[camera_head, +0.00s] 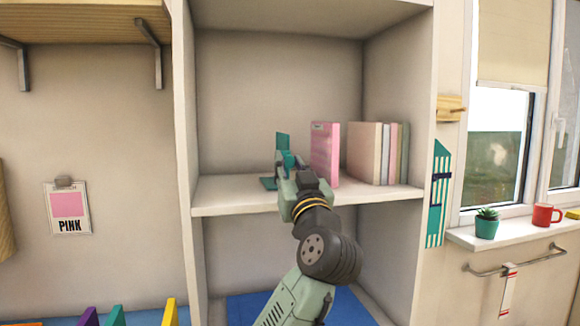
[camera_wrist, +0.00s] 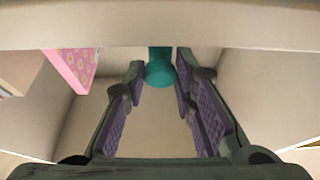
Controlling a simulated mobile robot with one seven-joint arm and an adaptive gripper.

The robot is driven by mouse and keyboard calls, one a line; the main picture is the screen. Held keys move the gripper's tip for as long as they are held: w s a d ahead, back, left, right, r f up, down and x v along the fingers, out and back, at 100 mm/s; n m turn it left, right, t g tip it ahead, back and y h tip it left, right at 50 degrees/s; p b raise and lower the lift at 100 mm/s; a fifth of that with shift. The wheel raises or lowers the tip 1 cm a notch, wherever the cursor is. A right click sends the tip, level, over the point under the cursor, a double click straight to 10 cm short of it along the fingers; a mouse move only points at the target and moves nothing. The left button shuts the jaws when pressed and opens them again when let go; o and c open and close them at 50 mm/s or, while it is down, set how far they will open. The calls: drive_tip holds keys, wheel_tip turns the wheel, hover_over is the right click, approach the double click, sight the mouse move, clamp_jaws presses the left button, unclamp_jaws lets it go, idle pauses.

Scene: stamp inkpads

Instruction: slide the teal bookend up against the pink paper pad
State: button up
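The teal bookend (camera_head: 282,141) stands upright on the middle shelf, left of the pink paper pad (camera_head: 325,152), with a gap between them. My gripper (camera_head: 291,166) reaches in over the shelf's front edge and hides part of the bookend. In the wrist view my gripper (camera_wrist: 160,78) is open, its purple-padded fingers on either side of a rounded teal part of the bookend (camera_wrist: 160,72). Whether either finger touches it is unclear. The pink paper pad shows a patterned face in the wrist view (camera_wrist: 75,66), left of the fingers.
Several books (camera_head: 365,153) stand right of the pad. The shelf board (camera_head: 235,195) is bare at left, with cabinet walls on both sides. A PINK card (camera_head: 68,207) hangs on the left wall. A potted plant (camera_head: 487,223) and red mug (camera_head: 544,215) sit on the windowsill.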

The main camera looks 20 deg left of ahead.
clamp_jaws()
idle(0.4)
drive_tip(key=w+d, duration=0.3)
drive_tip(key=d, duration=0.2)
drive_tip(key=w+d+b, duration=0.1)
drive_tip(key=w+d, duration=0.3)
drive_tip(key=d, duration=0.1)
drive_tip(key=w+d+b, duration=0.1)
drive_tip(key=w+d, duration=0.2)
drive_tip(key=d, duration=0.2)
drive_tip(key=shift+w+d, duration=0.2)
drive_tip(key=o, duration=0.6)
unclamp_jaws()
drive_tip(key=shift+c, duration=0.2)
drive_tip(key=v, duration=1.2)
